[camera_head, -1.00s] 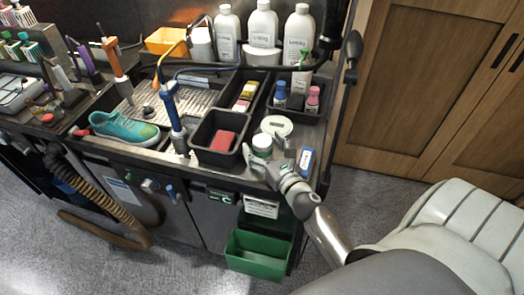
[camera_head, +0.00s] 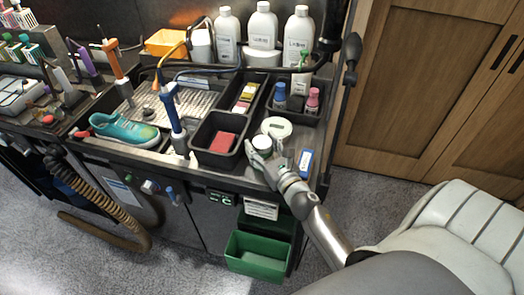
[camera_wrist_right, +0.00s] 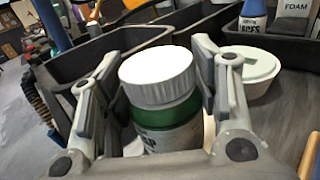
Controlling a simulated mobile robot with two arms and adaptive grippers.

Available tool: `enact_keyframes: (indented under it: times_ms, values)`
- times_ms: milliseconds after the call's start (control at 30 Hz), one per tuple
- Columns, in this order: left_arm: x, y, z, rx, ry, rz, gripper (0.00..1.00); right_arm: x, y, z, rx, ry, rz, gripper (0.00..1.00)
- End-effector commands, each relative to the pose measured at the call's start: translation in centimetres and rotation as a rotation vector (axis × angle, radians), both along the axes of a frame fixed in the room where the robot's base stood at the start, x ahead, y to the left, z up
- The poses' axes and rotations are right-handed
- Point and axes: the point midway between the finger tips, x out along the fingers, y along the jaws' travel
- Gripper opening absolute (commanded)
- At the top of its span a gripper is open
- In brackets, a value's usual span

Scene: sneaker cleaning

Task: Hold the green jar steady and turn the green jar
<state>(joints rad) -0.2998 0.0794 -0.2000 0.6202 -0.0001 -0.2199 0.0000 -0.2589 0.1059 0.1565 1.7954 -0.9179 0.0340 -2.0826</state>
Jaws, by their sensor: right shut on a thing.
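The green jar (camera_head: 262,143), with a white ridged lid, stands on the counter near its front edge. My right gripper (camera_head: 262,152) reaches it from the front right and is shut on it. In the right wrist view the jar (camera_wrist_right: 165,112) stands upright between the two fingers of the gripper (camera_wrist_right: 158,68), with its green band and white label showing. The lid rises between the fingertips. The lower part of the jar is partly hidden by the gripper. My left gripper is not in view.
A black bin with a red block (camera_head: 222,140) is left of the jar. A round pale dish (camera_head: 276,127) is just behind it. A blue-and-white box (camera_head: 305,162) lies to the right. A bin with small bottles (camera_head: 296,100) is farther back.

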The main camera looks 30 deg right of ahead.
Motion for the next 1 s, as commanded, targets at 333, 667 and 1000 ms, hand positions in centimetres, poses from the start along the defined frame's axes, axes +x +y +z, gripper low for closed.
enact_keyframes:
  times_ms: [333,667,1000]
  values:
    - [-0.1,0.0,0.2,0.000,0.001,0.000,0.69,0.0,0.0,2.0,-0.004,-0.004,0.003,0.26]
    - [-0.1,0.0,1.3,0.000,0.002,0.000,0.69,-3.6,2.3,8.4,-0.003,-0.003,0.006,0.26]
    - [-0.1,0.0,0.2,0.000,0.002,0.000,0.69,-9.4,5.8,11.5,0.002,0.000,0.003,0.26]
